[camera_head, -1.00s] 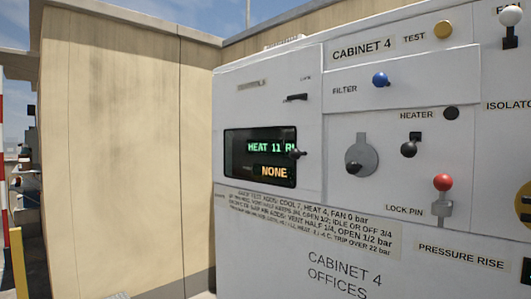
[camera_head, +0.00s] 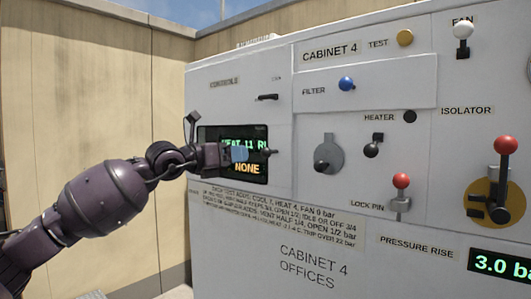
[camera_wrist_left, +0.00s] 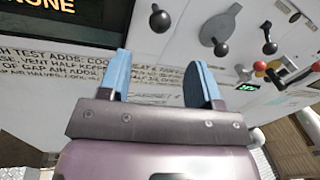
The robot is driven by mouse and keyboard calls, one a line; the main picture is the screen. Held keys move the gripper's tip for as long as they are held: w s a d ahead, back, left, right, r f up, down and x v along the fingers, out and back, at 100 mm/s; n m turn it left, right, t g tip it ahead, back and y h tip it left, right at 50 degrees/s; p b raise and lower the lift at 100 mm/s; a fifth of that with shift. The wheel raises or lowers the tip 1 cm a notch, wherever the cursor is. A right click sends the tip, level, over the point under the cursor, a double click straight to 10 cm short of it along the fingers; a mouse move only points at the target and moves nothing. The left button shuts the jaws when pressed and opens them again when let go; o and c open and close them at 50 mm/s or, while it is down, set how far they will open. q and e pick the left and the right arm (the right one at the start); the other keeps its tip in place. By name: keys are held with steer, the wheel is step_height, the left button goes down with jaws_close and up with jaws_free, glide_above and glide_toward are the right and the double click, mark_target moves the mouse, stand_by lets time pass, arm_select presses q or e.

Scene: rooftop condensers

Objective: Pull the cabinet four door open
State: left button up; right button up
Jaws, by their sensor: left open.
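Cabinet four (camera_head: 318,265) is a white box with its front facing me. Its door (camera_head: 225,105) is the upper left panel, labelled CONTROLS, with a dark screen reading HEAT 11 and NONE; it looks shut. A small black knob (camera_head: 272,152) stands out at the screen's right side; a dark knob (camera_wrist_left: 160,20) shows ahead of the fingers in the left wrist view. My left gripper (camera_head: 240,153) is in front of the screen, left of the black knob. Its blue fingers (camera_wrist_left: 160,62) are apart with nothing between them. My right gripper is not in view.
Right of the door are a blue FILTER knob (camera_head: 346,84), a grey round plate with a black knob (camera_head: 328,155), a HEATER lever (camera_head: 372,147), a red LOCK PIN knob (camera_head: 401,181) and a red-topped ISOLATOR lever (camera_head: 505,148). A beige wall (camera_head: 90,100) stands at the left.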

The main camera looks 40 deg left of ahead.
mark_target(263, 153)
arm_select(q)
steer(key=p+x, duration=0.1)
steer(key=x, duration=0.8)
steer(key=shift+w, duration=0.4)
steer(key=shift+w+d, duration=0.2)
steer(key=shift+w, duration=0.3)
steer(key=c, duration=0.9)
jaws_close()
steer(key=shift+f, duration=0.1)
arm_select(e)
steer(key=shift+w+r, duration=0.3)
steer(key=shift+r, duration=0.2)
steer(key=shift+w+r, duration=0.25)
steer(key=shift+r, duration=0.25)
